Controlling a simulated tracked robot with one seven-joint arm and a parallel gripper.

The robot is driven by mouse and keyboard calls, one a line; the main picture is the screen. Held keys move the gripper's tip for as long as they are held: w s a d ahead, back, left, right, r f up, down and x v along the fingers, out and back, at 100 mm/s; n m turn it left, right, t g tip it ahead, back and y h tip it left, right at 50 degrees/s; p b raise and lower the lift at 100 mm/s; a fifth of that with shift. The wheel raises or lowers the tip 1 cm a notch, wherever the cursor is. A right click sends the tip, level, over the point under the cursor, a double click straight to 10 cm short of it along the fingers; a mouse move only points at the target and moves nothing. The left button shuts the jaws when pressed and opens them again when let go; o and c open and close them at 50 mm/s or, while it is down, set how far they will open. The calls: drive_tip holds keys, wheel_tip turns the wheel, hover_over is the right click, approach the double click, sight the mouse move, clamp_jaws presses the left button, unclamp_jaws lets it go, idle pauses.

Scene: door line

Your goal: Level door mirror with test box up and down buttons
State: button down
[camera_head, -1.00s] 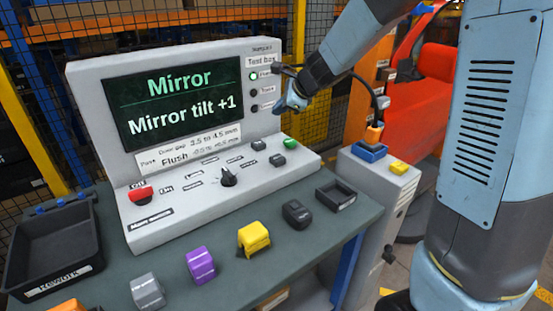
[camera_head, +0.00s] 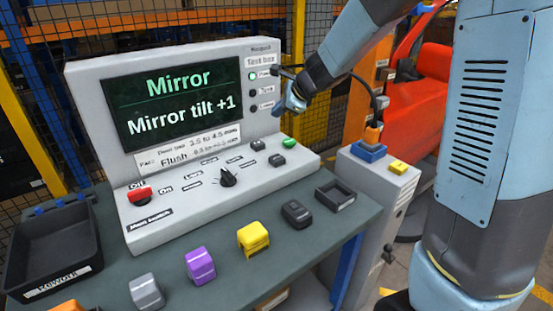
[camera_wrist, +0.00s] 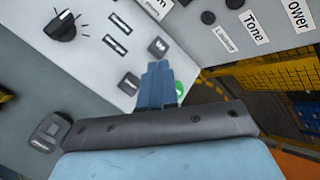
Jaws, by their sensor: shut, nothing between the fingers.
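The grey test box (camera_head: 262,187) stands on the bench. Its screen (camera_head: 182,104) reads "Mirror" and "Mirror tilt +1". Two dark buttons, one farther back (camera_head: 257,145) and one nearer (camera_head: 277,159), sit at the panel's right; their marks are too small to read. They also show in the wrist view, one (camera_wrist: 158,46) beside the fingertips and the other (camera_wrist: 129,84) to the left. A green button (camera_head: 289,142) is partly hidden by the fingers in the wrist view. My gripper (camera_head: 291,104) is shut and empty, above the panel's right end. The door mirror is not identifiable.
A red off button (camera_head: 140,195) and a black knob (camera_head: 228,178) are on the panel. Several coloured blocks, including a purple one (camera_head: 200,266), lie along the bench front. A black rework tray (camera_head: 50,285) is left. A grey cabinet (camera_head: 375,195) stands right.

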hover_over(279, 159)
drive_tip(key=shift+f, duration=2.15)
drive_tip(key=shift+f, duration=0.1)
drive_tip(key=shift+f, duration=4.3)
drive_tip(key=shift+f, duration=0.1)
drive_tip(key=shift+f, duration=0.25)
drive_tip(key=shift+f, duration=0.5)
drive_tip(key=shift+r, duration=0.15)
drive_tip(key=shift+w+r, duration=0.1)
drive_tip(key=shift+r, duration=0.7)
drive_tip(key=shift+r, duration=0.1)
